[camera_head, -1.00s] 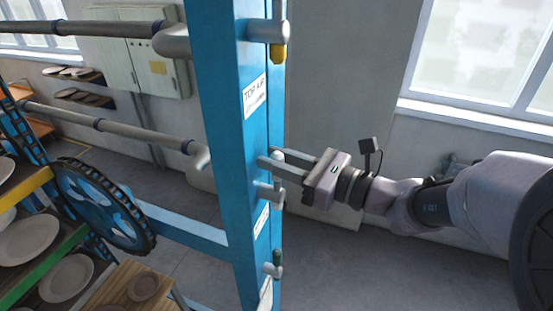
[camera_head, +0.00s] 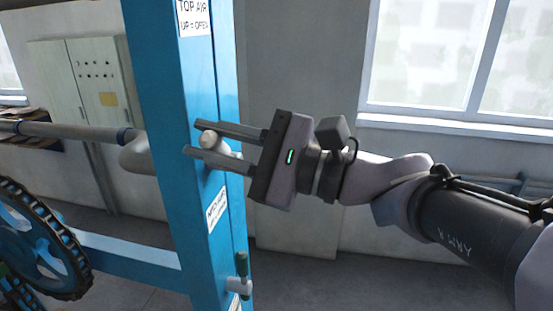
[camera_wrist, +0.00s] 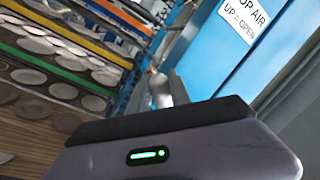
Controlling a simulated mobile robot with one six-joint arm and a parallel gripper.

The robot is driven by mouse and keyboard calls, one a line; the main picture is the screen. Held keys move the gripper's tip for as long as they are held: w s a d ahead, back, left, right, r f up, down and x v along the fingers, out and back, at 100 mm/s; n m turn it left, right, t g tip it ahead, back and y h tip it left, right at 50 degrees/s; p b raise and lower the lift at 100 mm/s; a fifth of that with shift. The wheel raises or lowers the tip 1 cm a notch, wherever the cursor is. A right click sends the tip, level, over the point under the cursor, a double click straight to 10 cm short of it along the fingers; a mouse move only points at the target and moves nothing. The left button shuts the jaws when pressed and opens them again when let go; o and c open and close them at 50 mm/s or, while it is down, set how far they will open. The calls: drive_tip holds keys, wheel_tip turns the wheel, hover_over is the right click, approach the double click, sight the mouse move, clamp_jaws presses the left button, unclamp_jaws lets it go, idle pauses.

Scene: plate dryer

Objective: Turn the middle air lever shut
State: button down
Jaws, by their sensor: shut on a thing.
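The middle air valve (camera_head: 211,140) is a grey stub on the blue post (camera_head: 160,110), above the middle label (camera_head: 217,209). My gripper (camera_head: 191,138) reaches in from the right, with one finger above the stub and one below it, shut on the middle lever. The lever's handle is mostly hidden by the fingers, so its exact angle is hard to tell. In the wrist view, grey metal parts of the valve or fingers (camera_wrist: 160,90) show beyond the dark gripper body, too small to tell apart.
The top air label (camera_head: 195,15) is above. A grey pipe (camera_head: 65,131) and a chain wheel (camera_head: 35,235) lie left of the post. Plate racks (camera_wrist: 70,55) show in the wrist view.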

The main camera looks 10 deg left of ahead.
wheel_tip(320, 180, down, 7)
drive_tip(key=s+n+g+y+b, duration=0.1)
drive_tip(key=s+n+b, duration=0.1)
drive_tip(key=n+b, duration=0.8)
drive_tip(key=b, duration=0.9)
drive_tip(key=shift+s+g, duration=0.35)
drive_tip(key=shift+g, duration=0.05)
drive_tip(key=shift+a+r, duration=0.1)
drive_tip(key=c, duration=1.2)
unclamp_jaws()
drive_tip(key=d+f, duration=0.1)
drive_tip(key=d, duration=0.4)
drive_tip(key=s+d, duration=0.1)
drive_tip(key=d, duration=0.5)
drive_tip(key=d+f+b, duration=0.1)
drive_tip(key=d, duration=0.5)
drive_tip(key=shift+s+d+f, duration=0.1)
drive_tip(key=shift+s+f, duration=0.05)
drive_tip(key=shift+f, duration=0.2)
